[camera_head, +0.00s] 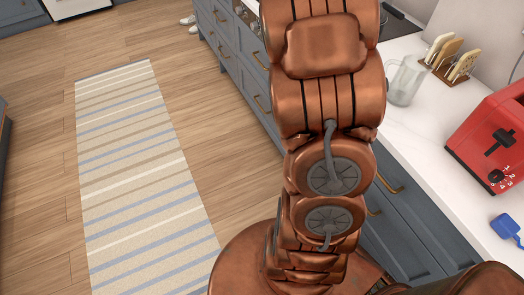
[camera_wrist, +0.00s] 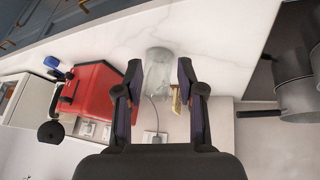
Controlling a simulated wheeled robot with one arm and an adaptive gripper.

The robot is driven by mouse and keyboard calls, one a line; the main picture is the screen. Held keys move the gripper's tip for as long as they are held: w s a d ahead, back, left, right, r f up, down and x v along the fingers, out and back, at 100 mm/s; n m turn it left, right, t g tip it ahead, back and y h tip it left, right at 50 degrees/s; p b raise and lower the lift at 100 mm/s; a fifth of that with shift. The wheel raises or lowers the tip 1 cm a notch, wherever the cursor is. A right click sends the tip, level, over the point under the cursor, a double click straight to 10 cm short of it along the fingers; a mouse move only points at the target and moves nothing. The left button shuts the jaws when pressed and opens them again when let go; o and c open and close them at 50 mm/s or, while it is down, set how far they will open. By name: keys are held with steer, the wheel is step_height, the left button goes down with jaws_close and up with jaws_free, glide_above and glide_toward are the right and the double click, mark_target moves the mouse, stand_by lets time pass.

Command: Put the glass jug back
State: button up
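The glass jug (camera_head: 406,80) stands on the white counter, to the right of my arm in the head view. It is clear and pale, with a handle. In the wrist view the glass jug (camera_wrist: 158,68) shows ahead, between the spread fingertips. My gripper (camera_wrist: 158,80) is open, with one finger to each side of the jug in the picture. Whether a finger touches the jug I cannot tell. In the head view my gripper is hidden behind my arm.
A red toaster (camera_head: 492,140) stands on the counter nearer than the jug. A wooden rack (camera_head: 455,58) is just behind the jug. A blue utensil (camera_head: 507,228) lies at the front right. Counter around the jug's front is bare.

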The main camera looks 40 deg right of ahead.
steer(key=s+a+f+n+t+y, duration=0.1)
steer(key=s+a+f+n, duration=0.1)
steer(key=a+n, duration=0.65)
steer(key=s+a+f+n+t+y, duration=0.15)
steer(key=a+n, duration=0.25)
steer(key=a, duration=1)
steer(key=s+a+f+n, duration=0.3)
steer(key=s+a+n, duration=0.2)
steer(key=a, duration=0.2)
steer(key=s+a+f+n+y, duration=0.1)
steer(key=s+a+f+n, duration=0.2)
steer(key=s+a+n, duration=0.2)
steer(key=shift+s+a+f+n, duration=0.2)
steer(key=shift+a+n, duration=0.55)
steer(key=shift+a, duration=0.5)
step_height(320, 180, up, 2)
steer(key=shift+r+p, duration=0.1)
steer(key=shift+p, duration=0.95)
steer(key=shift+d, duration=0.1)
